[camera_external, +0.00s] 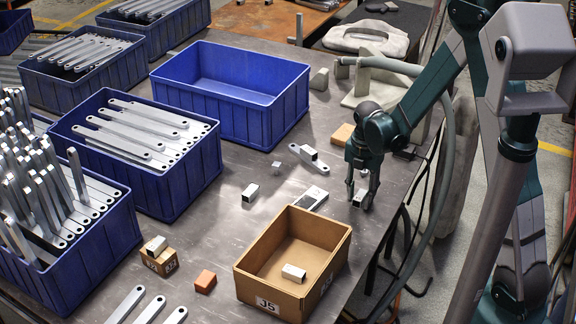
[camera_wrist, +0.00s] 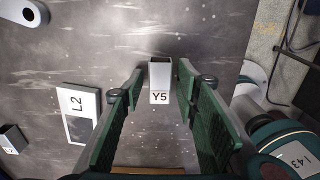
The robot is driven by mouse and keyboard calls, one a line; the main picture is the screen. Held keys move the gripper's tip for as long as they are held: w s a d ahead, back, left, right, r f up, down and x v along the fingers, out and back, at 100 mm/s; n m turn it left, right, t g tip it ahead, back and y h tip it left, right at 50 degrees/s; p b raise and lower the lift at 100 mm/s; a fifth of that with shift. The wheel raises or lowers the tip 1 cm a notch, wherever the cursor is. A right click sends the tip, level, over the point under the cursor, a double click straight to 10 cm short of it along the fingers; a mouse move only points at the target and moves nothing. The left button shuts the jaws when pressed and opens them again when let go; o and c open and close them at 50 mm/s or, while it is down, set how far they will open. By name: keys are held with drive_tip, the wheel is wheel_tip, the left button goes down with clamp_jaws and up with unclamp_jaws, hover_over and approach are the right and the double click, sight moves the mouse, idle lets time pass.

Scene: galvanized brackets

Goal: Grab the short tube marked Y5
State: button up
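The short tube marked Y5 (camera_wrist: 160,83) is a small whitish square tube with an open dark end. It is on the grey table between my gripper's fingertips in the wrist view, with visible gaps on both sides. My gripper (camera_wrist: 161,90) is open, with green finger pads either side of the tube. In the external view my gripper (camera_external: 361,194) points down near the table's right edge, and the tube (camera_external: 358,201) shows low between its fingers, partly hidden by them.
A flat piece marked L2 (camera_wrist: 77,112) lies left of the tube. A cardboard box marked J5 (camera_external: 250,276) holds a white piece. Another short tube (camera_external: 250,193), a bracket (camera_external: 320,168) and a tan block (camera_external: 342,134) lie nearby. An empty blue bin (camera_external: 292,112) stands behind.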

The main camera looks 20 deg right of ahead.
sight(360, 195)
drive_tip(key=c, duration=0.7)
drive_tip(key=shift+r, duration=0.15)
drive_tip(key=shift+r+p, duration=1.3)
drive_tip(key=shift+r, duration=3.55)
